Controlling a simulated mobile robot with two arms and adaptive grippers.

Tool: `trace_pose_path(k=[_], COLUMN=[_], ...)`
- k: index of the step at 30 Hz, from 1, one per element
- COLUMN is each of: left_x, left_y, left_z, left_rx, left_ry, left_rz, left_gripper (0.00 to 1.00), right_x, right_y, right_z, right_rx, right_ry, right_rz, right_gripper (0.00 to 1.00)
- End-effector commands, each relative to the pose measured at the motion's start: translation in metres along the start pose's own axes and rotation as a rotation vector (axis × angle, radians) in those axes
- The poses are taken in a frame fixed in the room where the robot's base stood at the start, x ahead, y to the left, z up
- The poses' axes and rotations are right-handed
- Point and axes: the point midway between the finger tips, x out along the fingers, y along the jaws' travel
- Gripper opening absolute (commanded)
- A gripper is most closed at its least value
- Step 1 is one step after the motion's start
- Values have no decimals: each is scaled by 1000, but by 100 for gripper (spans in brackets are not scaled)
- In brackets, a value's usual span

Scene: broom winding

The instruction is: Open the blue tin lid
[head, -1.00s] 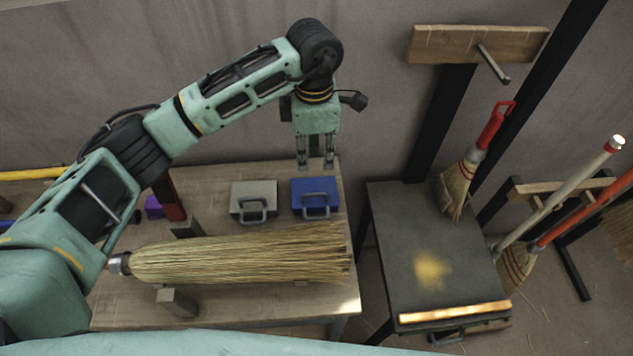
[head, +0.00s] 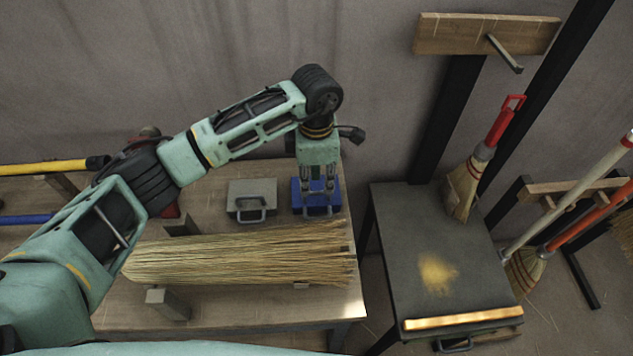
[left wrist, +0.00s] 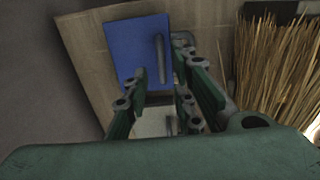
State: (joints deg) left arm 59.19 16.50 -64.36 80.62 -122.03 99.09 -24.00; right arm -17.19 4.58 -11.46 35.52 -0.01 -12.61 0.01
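The blue tin (head: 298,200) sits closed on the wooden table, right of a grey tin. Its grey handle (head: 318,211) is on the side toward the bristles. My left gripper (head: 318,190) points down over the blue tin with its two fingers apart. I cannot tell whether a finger touches the tin. The left gripper is open and empty. My right gripper is not in view.
The grey tin (head: 252,192) stands close by on the left. A large bundle of bristles (head: 240,258) lies across the table in front of both tins. A dark side table (head: 415,220) stands to the right, with a brush (head: 463,185) above it.

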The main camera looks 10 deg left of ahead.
Motion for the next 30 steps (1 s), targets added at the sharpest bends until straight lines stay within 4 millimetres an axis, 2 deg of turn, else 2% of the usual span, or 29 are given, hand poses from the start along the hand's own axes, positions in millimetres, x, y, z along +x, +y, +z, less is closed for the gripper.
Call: trace_pose_path(k=[6, 16, 24, 30], left_x=[23, 29, 28, 28], left_y=[0, 0, 0, 1], left_z=[1, 1, 0, 0], left_rx=[0, 0, 0, 0], left_ry=[0, -1, -1, -1], left_rz=[-1, 1, 1, 2], left_gripper=[24, 24, 0, 0], right_x=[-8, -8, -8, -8], right_y=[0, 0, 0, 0], right_z=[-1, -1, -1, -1], right_rx=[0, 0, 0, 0], right_ry=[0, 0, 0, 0], right_rz=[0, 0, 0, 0], right_gripper=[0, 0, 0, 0])
